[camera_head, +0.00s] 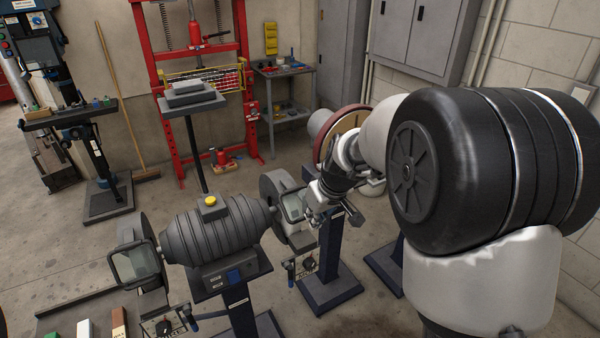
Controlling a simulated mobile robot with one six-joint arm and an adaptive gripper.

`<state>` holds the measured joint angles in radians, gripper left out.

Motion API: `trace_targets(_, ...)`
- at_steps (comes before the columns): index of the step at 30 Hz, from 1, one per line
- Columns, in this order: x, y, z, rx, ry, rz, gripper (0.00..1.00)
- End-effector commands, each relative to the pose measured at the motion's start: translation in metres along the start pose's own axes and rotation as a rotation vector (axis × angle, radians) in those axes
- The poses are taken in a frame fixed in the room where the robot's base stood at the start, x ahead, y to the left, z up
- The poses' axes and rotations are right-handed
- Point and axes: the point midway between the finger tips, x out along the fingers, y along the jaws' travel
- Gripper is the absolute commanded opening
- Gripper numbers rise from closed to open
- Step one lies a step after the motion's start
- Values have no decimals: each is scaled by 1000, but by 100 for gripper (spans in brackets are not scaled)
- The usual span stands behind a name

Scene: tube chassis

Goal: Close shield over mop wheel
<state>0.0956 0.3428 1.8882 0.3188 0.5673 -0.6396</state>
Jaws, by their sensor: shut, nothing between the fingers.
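A grey double-ended grinder (215,228) stands on a pedestal in the lower left of the head view. The mop wheel's guard (276,188) is at its right end, above a small plate (305,268) that seems to read MOP. A framed clear shield (293,208) is at this guard's front; its exact angle is hard to tell. The mop wheel itself is mostly hidden. My gripper (314,210) is shut and empty, just right of the shield. I cannot tell whether it touches the frame.
The left end has another framed shield (136,263) and a tray with coloured bars (83,328). A yellow button (210,201) tops the motor. Behind my gripper is a disc sander (328,140). A red press (178,75) and a drill press (70,110) stand at the back.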

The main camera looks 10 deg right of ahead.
Motion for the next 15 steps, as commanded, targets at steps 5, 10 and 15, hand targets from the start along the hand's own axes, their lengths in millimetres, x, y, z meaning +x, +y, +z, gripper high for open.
trace_targets(5,19,1,2,0,0,0,0)
trace_targets(10,30,2,3,0,0,0,0)
trace_targets(15,36,2,3,0,1,0,0)
